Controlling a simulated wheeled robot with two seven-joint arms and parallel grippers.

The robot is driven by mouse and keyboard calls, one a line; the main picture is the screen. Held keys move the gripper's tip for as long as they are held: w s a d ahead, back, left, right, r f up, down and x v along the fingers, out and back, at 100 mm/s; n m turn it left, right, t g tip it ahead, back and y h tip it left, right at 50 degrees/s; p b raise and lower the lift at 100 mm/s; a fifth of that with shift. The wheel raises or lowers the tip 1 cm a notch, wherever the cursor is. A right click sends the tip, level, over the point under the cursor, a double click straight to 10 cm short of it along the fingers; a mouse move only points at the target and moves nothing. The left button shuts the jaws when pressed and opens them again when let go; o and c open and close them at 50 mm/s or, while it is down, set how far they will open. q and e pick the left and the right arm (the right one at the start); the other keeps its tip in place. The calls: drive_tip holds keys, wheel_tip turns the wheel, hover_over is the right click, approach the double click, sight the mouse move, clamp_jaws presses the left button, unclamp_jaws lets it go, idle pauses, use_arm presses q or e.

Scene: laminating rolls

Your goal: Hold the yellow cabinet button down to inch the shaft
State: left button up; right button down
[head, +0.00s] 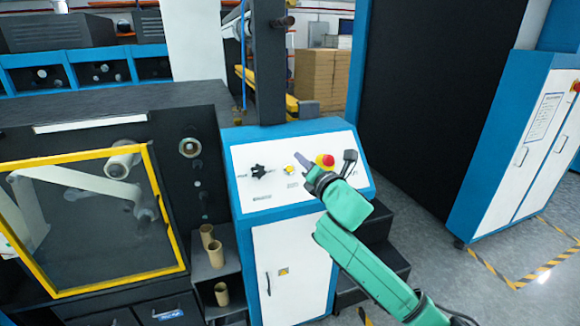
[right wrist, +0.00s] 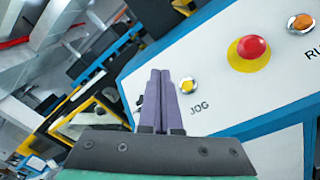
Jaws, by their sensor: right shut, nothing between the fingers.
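The yellow button (head: 289,169) sits on the white sloped top panel (head: 262,200) of the blue cabinet. In the right wrist view the yellow button (right wrist: 188,86) has a pale rim and the label JOG beside it. My right gripper (head: 299,155) is shut and empty, its purple-grey fingers together just above and beside the button in the head view. In the right wrist view the fingertips (right wrist: 160,73) lie to the left of the button. I cannot tell how high they are above the panel. My left gripper is not in view.
A red mushroom button on a yellow base (head: 325,160) is close to my right gripper. A black star knob (head: 260,171) is to the left of the yellow button. An orange button (right wrist: 301,23) labelled RU... shows in the wrist view. A yellow-framed guard (head: 178,245) stands left.

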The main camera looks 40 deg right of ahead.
sight(290, 169)
drive_tip(key=shift+r, duration=0.1)
drive_tip(key=w+f+b, duration=0.1)
drive_tip(key=f, duration=0.1)
drive_tip(key=w+d+f+b, duration=0.1)
drive_tip(key=w+f+b, duration=0.3)
drive_tip(key=shift+w+d, duration=0.25)
drive_tip(key=shift+d, duration=0.15)
drive_tip(key=shift+w+d+f, duration=0.1)
drive_tip(key=shift+w, duration=0.15)
drive_tip(key=shift+f+b, duration=0.1)
drive_tip(key=shift+b, duration=0.2)
idle(1.5)
drive_tip(key=shift+w+d+f, duration=0.1)
drive_tip(key=shift+w+f, duration=0.1)
drive_tip(key=shift+w, duration=0.05)
